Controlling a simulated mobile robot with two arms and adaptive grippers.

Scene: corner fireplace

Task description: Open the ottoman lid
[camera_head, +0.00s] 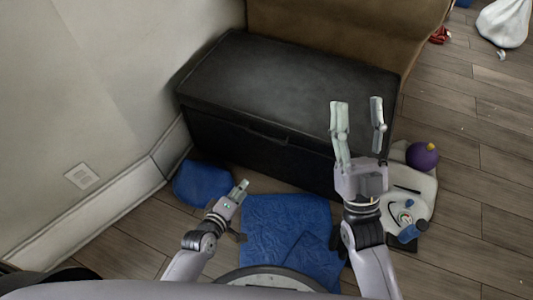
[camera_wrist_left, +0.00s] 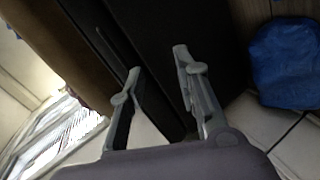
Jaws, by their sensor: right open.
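The ottoman (camera_head: 235,140) is a long black box against the wall in the head view, with its lid (camera_head: 290,75) closed. A dark handle (camera_head: 267,137) shows on the upper front. My left gripper (camera_head: 243,186) is low in front of the ottoman's front face, apart from the handle. In the left wrist view its fingers (camera_wrist_left: 158,62) are apart with nothing between them, and the dark ottoman (camera_wrist_left: 150,30) is beyond them. My right gripper (camera_head: 358,103) is raised, open and empty, with its fingers overlapping the ottoman's right end; contact cannot be told.
A blue bag (camera_head: 203,184) lies at the ottoman's left front, and blue cloth (camera_head: 285,230) lies on the floor before me. A purple ball (camera_head: 422,157) and a white item (camera_head: 415,195) are at the right. A brown panel (camera_head: 345,30) stands behind.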

